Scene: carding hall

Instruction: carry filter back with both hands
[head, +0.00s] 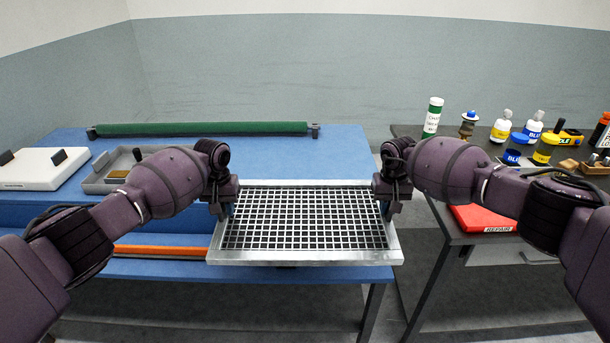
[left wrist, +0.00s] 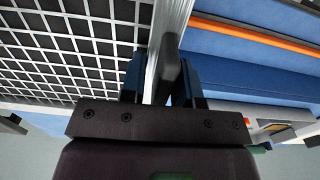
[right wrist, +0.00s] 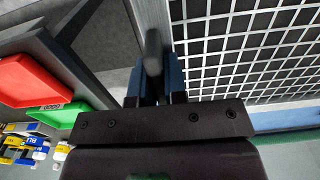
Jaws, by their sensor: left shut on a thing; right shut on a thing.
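The filter (head: 303,258) is a metal frame with a white grid over a dark panel. Whether the filter touches the table beneath cannot be told.
The blue table (head: 345,145) holds a green roller (head: 200,129), a grey tray (head: 98,184) and a white device (head: 38,168). An orange bar (head: 165,252) lies lower at the front left. The dark table (head: 420,132) at right bears bottles and a red tray (head: 484,219).

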